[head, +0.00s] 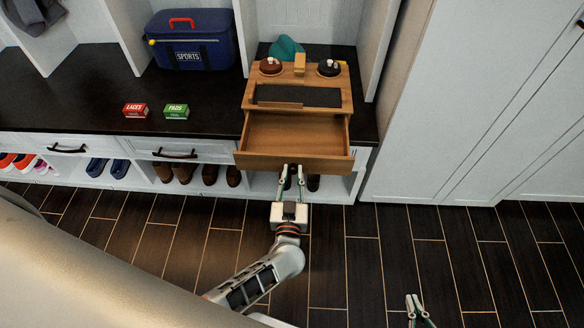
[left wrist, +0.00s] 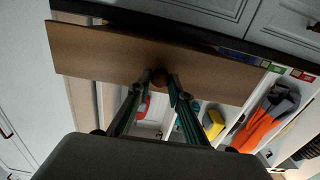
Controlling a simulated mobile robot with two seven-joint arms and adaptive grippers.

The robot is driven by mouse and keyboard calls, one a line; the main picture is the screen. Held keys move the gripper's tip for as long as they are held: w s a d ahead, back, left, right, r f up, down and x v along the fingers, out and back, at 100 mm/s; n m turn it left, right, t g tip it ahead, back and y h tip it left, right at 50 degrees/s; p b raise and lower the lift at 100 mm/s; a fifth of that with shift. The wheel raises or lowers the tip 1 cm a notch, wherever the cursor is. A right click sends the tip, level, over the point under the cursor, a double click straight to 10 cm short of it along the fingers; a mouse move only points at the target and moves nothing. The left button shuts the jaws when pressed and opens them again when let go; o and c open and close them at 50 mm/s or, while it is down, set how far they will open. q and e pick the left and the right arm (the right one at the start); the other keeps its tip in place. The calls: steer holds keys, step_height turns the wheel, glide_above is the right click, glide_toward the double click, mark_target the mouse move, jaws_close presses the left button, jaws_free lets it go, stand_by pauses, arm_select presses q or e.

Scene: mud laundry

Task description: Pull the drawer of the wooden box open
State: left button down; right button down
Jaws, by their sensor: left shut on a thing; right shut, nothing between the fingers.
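The wooden box (head: 347,98) stands on the dark bench top at the back in the head view. Its drawer (head: 295,132) is pulled out toward me, and its inside looks empty. The drawer front sticks out past the bench edge and fills the upper part of the left wrist view (left wrist: 105,55). My left gripper (head: 293,169) is at the middle of the drawer front, its fingers shut on the round drawer knob (left wrist: 159,77). My right gripper (head: 416,303) is shut and empty, low over the floor at the bottom right.
A red laces box (head: 135,110), a green pads box (head: 176,111) and a blue sports bag (head: 192,40) stand to the left. Shoes fill the cubbies below. White cabinets (head: 480,90) stand at right.

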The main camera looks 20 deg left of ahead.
arm_select(q)
steer(key=shift+s+f, duration=0.15)
steer(key=shift+s, duration=0.05)
steer(key=c, duration=1.8)
jaws_free()
steer(key=shift+c, duration=0.2)
step_height(320, 180, up, 10)
steer(key=shift+r, duration=0.1)
